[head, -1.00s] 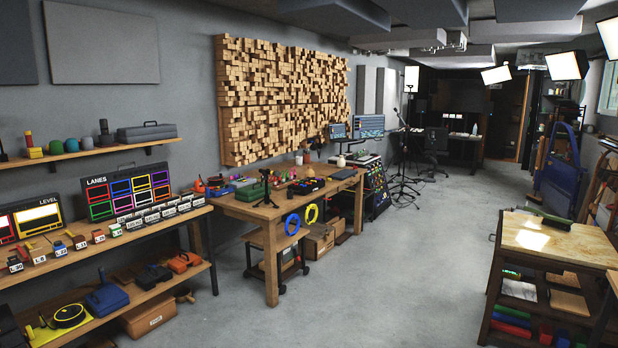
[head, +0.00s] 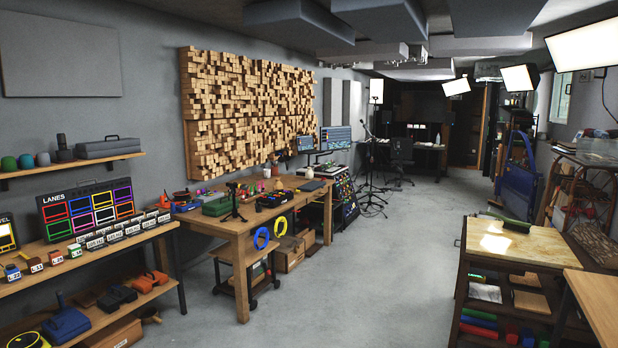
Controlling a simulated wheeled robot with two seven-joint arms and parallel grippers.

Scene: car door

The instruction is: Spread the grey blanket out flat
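I cannot make out a grey blanket anywhere in the head view. Neither of my grippers is in view.
A wooden workbench (head: 225,225) with tools stands at the left wall beside a shelving bench (head: 88,262). A wood-topped cart (head: 545,245) stands at the right, with another table (head: 598,300) nearer. A blue car door (head: 518,180) stands farther back. The concrete floor (head: 385,245) between is clear.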

